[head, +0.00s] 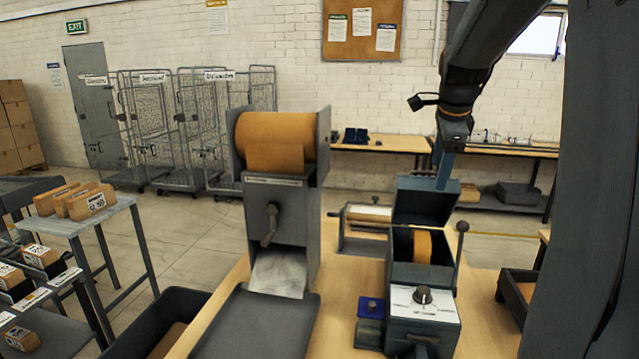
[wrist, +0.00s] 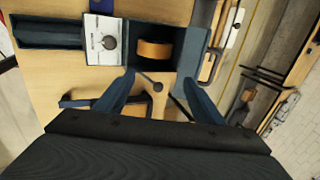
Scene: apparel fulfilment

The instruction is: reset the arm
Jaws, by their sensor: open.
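My gripper (head: 442,172) hangs from my arm at the upper right of the head view, in front of or above the raised lid of a blue tape dispenser (head: 423,304). In the wrist view its two blue fingers are spread wide and my gripper (wrist: 160,78) is open, with nothing between the tips. Below the fingers lie the table top and a lever with a round dark knob (wrist: 157,86). The dispenser's brown tape roll (wrist: 154,50) shows beyond the fingertips. I cannot tell the exact height over the dispenser.
A paper dispenser (head: 282,215) with a brown roll and crank stands left of the tape dispenser on the wooden table. A dark tray (head: 260,325) lies in front of it. Shelves with parcels (head: 90,203) stand at the left. Wire cages (head: 150,125) line the back wall.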

